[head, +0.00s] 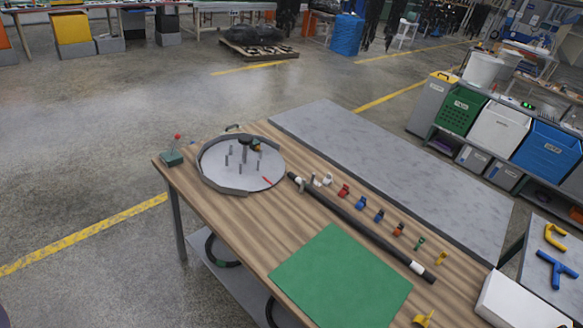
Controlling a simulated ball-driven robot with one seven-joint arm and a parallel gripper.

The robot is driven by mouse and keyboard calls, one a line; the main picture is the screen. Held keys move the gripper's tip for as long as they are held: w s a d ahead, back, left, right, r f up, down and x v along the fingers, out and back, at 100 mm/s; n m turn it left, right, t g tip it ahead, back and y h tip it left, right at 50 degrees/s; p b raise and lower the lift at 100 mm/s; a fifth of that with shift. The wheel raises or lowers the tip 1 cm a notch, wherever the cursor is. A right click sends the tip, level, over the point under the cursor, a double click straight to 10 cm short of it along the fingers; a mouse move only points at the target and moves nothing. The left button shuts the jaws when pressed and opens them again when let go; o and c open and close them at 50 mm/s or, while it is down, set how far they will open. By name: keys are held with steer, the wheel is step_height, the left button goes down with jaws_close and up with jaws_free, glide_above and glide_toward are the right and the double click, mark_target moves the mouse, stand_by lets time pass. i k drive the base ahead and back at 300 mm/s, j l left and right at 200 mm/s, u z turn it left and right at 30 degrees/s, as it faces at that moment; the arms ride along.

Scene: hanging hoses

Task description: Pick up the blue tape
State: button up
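No roll that I can clearly tell as blue tape shows. Two small blue items stand in a row of small coloured parts on the wooden table: one blue item (361,203) and another blue item (379,215) to its right. They are too small to tell whether either is tape. A blue T-shaped piece (557,270) lies on the grey side surface at the right. My gripper is not in view.
The wooden table (225,222) holds a round grey tray (215,182) with upright pegs, a long black bar (360,228), a green mat (340,285) and a white box (520,305). Bins (498,130) stand at the right. The floor at left is clear.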

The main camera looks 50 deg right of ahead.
mark_target(361, 203)
steer(key=i+z, duration=0.15)
steer(key=i, duration=0.45)
steer(key=i+j+z, duration=0.15)
steer(key=i, duration=0.45)
steer(key=i+z, duration=0.25)
steer(key=z, duration=0.2)
steer(key=i+z, duration=0.25)
steer(key=z, duration=0.15)
steer(key=i+z, duration=0.25)
steer(key=z, duration=0.2)
steer(key=i+z, duration=0.25)
steer(key=z, duration=0.2)
steer(key=i+j+z, duration=0.1)
steer(key=i+z, duration=0.15)
steer(key=z, duration=0.25)
